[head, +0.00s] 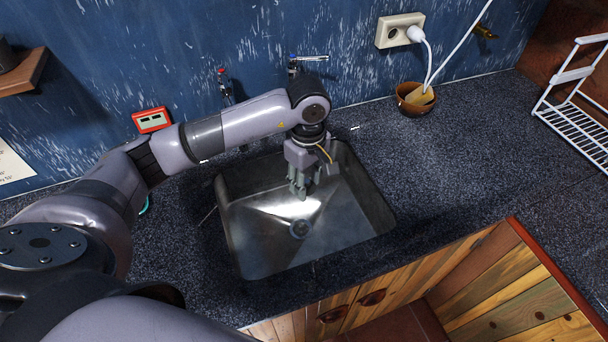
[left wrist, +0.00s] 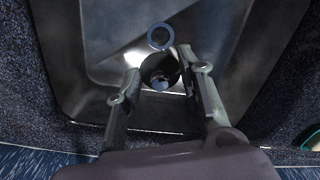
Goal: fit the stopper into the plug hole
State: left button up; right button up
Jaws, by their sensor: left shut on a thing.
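My left gripper (head: 300,192) reaches down into the metal sink (head: 250,250), over the part towards the wall. In the left wrist view its two fingers (left wrist: 158,70) are shut on a dark round stopper (left wrist: 152,66) with a paler knob. The stopper is not clearly seen in the head view, where the fingers hide it. The plug hole (head: 299,229) is a ringed round opening in the sink floor, in front of the fingers. It also shows in the left wrist view (left wrist: 160,36), just beyond the stopper and apart from it in the picture. My right gripper is not in view.
Taps (head: 293,66) stand behind the sink at the wall. A brown bowl (head: 415,98) sits by the wall under a socket (head: 400,30) with a white plug and cord. A white rack (head: 582,120) stands at the right. The speckled counter (head: 450,165) between is clear.

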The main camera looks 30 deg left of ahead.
pick_arm(q)
jog(key=a+f+n, duration=0.1)
jog(key=w+f+n, duration=0.1)
jog(key=n, duration=0.1)
jog(key=shift+a, duration=0.35)
jog(key=f+n, duration=0.1)
jog(key=n, duration=0.1)
jog(key=b, duration=0.8)
send_near(301, 231)
notch_tip(301, 231, down, 5)
jog(key=b, duration=0.5)
jog(key=shift+w, duration=0.1)
jog(key=shift+f, duration=0.15)
dwell(0.5)
jog(key=shift+f+b, duration=0.45)
jog(key=shift+b, duration=0.35)
dwell(0.4)
jog(key=shift+f+b, duration=0.35)
dwell(0.5)
